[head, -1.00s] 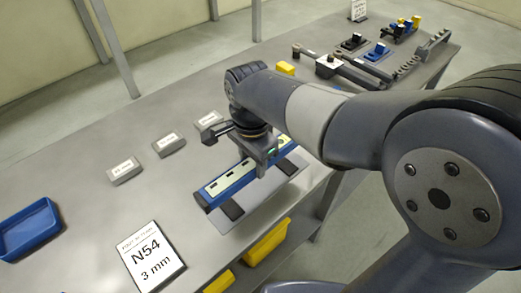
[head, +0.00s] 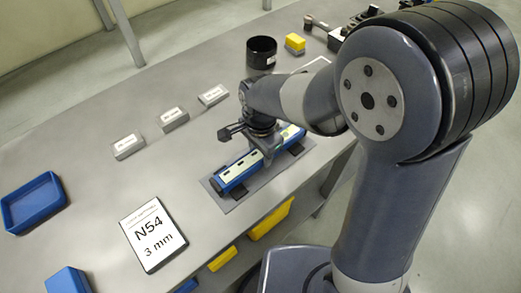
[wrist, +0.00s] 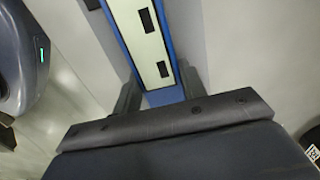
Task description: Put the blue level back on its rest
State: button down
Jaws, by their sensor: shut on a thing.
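The blue level (head: 235,174), a long bar with a pale top face and dark slots, lies along the rest in the head view. The rest has dark blocks (head: 238,192) on a grey plate (head: 222,203); a block shows on either side of the level's near end. The level appears seated there or just above; I cannot tell which. My gripper (head: 264,158) is shut on the level near its middle, from above. In the wrist view the level (wrist: 143,35) runs between my two fingers (wrist: 160,88). My arm hides part of the far end.
An N54 3 mm card (head: 152,233) and a blue tray (head: 33,203) are to the left. Several grey labelled blocks (head: 172,120) line the table behind. A black cup (head: 261,53) and a yellow block (head: 295,43) stand beyond my arm. Bare table lies around the plate.

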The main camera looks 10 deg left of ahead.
jog(key=shift+f, duration=0.15)
jog(key=c, duration=0.8)
grip_release()
jog(key=shift+c, duration=0.2)
notch_tip(320, 180, up, 12)
jog(key=shift+r, duration=0.2)
jog(key=shift+f, duration=0.1)
